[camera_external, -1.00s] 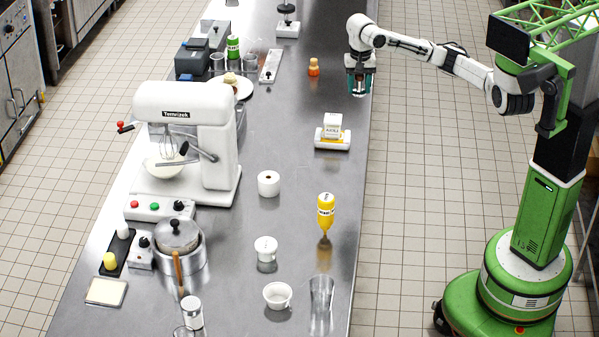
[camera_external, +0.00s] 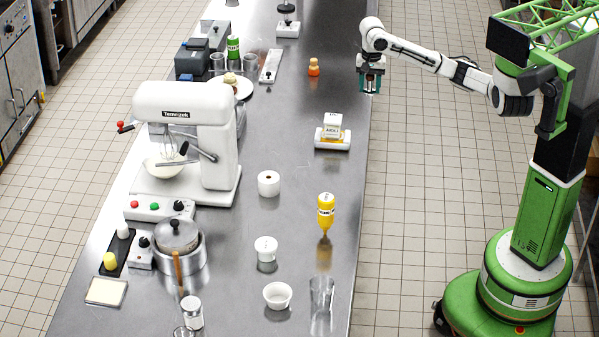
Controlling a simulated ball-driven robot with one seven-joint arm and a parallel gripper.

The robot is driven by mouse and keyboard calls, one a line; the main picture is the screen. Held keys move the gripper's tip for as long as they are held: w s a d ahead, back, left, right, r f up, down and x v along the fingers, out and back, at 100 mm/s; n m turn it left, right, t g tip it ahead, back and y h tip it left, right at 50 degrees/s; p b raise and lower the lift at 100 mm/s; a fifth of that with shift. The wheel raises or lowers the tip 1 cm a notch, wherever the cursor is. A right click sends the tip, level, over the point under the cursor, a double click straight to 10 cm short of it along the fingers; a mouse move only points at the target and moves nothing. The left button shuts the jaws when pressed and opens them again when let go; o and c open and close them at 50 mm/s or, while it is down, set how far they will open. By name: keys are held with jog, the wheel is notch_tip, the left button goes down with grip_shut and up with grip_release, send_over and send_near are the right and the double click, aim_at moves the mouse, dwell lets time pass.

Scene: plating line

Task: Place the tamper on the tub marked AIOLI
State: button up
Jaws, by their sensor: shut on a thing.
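The tub marked AIOLI (camera_external: 333,122) appears as a small white tub with tiny lettering, hard to read.
The steel counter (camera_external: 300,200) has free room around the tub. A big white mixer (camera_external: 190,130) stands at the left.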

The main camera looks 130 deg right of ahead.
jog(key=w+d+f+b, duration=0.1)
jog(key=w+d+f, duration=0.3)
jog(key=d, duration=0.2)
jog(key=b, duration=0.4)
send_over(333, 118)
jog(key=a, duration=0.2)
jog(key=f, duration=0.2)
jog(key=s+f, duration=0.1)
jog(key=shift+d+f, duration=0.25)
jog(key=shift+f, duration=0.15)
jog(key=shift+w+d, duration=0.15)
jog(key=shift+d, duration=0.15)
jog(key=shift+w+d+f, duration=0.3)
jog(key=shift+d+f, duration=0.15)
jog(key=shift+f, duration=0.25)
jog(key=shift+f+p, duration=0.7)
jog(key=shift+f, duration=0.8)
jog(key=shift+f, duration=0.15)
jog(key=o, duration=1.1)
